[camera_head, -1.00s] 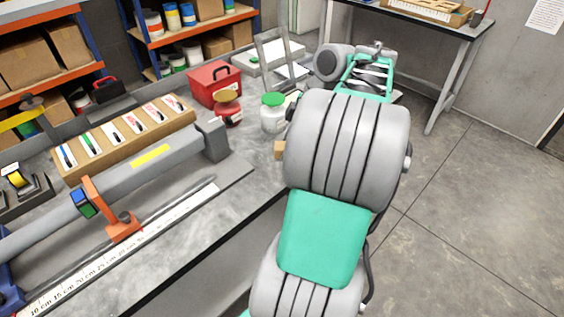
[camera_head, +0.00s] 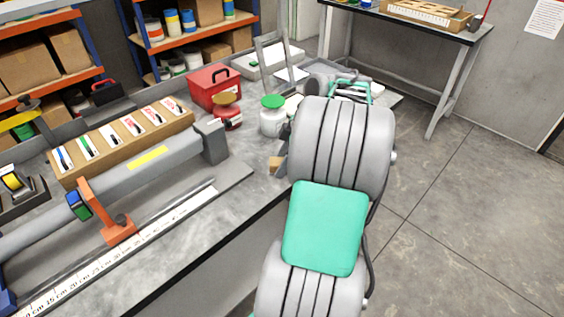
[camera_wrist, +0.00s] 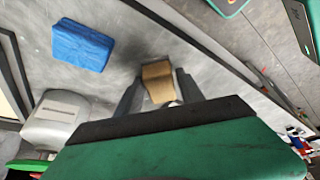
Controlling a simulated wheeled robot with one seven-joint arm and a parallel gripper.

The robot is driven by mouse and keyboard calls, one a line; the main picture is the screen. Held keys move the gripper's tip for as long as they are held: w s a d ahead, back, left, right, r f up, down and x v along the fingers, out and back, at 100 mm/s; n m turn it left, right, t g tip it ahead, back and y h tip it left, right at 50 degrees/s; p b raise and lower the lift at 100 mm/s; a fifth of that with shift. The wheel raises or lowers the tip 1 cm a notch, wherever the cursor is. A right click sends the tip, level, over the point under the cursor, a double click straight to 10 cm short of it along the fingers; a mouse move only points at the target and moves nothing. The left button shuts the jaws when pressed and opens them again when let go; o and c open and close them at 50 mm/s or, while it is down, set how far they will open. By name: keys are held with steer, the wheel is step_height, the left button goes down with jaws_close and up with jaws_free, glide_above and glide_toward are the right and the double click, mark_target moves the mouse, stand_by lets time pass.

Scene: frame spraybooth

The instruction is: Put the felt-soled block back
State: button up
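A small tan block (camera_head: 275,165), which I take to be the felt-soled block, shows at the bench edge beside the arm, partly covered by my gripper. In the wrist view the tan block (camera_wrist: 158,80) sits between the two grey fingers of my gripper (camera_wrist: 160,88), which look closed on its sides. A small pale patch shows at its near end. Its sole cannot be made out, and I cannot tell whether it touches the bench. In the head view my gripper (camera_head: 283,155) is mostly hidden behind my arm.
A blue block (camera_wrist: 83,44) lies on the grey bench near the gripper. A white jar with a green lid (camera_head: 272,115), a red-based container (camera_head: 227,112) and a red toolbox (camera_head: 214,88) stand behind. A clamped pipe (camera_head: 140,165) and a ruler (camera_head: 150,230) lie left.

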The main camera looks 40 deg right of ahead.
steer(key=shift+o, duration=1)
steer(key=shift+r, duration=0.25)
steer(key=p+v, duration=0.5)
steer(key=v, duration=0.7)
steer(key=w+a+m+h, duration=0.1)
steer(key=w+a+m, duration=0.15)
steer(key=a, duration=0.85)
steer(key=w+a+m, duration=0.2)
steer(key=w+a, duration=0.2)
steer(key=a, duration=0.7)
steer(key=s+a+f+m, duration=0.1)
steer(key=s+a, duration=0.1)
steer(key=a, duration=0.1)
steer(key=s+a+f+m+h, duration=0.1)
steer(key=s+a+f+m, duration=0.1)
steer(key=s+a, duration=0.1)
steer(key=s+a+f+m+h, duration=0.1)
steer(key=s+a+f, duration=0.1)
steer(key=s+a, duration=0.1)
steer(key=shift+a+f+m, duration=0.1)
steer(key=shift+a+m, duration=0.15)
steer(key=shift+a, duration=0.05)
steer(key=shift+s+f, duration=0.15)
steer(key=shift+f, duration=0.05)
